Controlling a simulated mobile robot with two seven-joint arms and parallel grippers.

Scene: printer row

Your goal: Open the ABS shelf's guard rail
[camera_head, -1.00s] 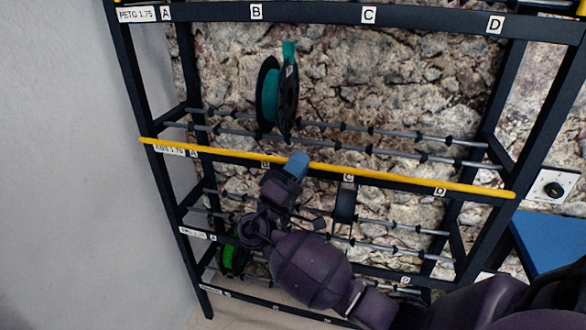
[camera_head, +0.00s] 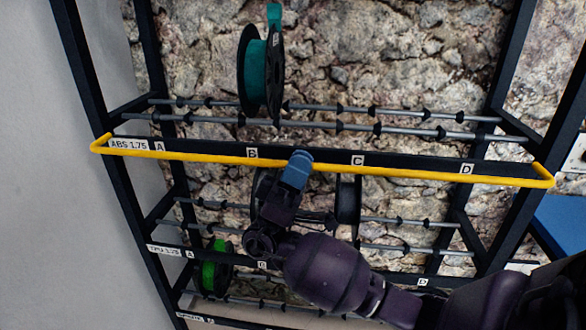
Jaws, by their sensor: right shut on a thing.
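The ABS shelf carries a label reading ABS 1.75 (camera_head: 128,144) at its left end. Its yellow guard rail (camera_head: 400,173) runs across the shelf front from left to right, with bent ends at both posts. The rail hangs slightly below and in front of the dark shelf beam (camera_head: 320,158). My right gripper (camera_head: 299,163), with blue fingers, is shut on the rail near its middle, between labels B and C. The gripper hides a short piece of the rail. My left gripper is not in view.
A teal spool (camera_head: 256,77) stands on the rods of the ABS shelf. Below, a green spool (camera_head: 213,270) and a dark spool (camera_head: 348,204) sit on lower rods. A blue surface (camera_head: 562,222) is at the right. A pale wall (camera_head: 60,230) is at the left.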

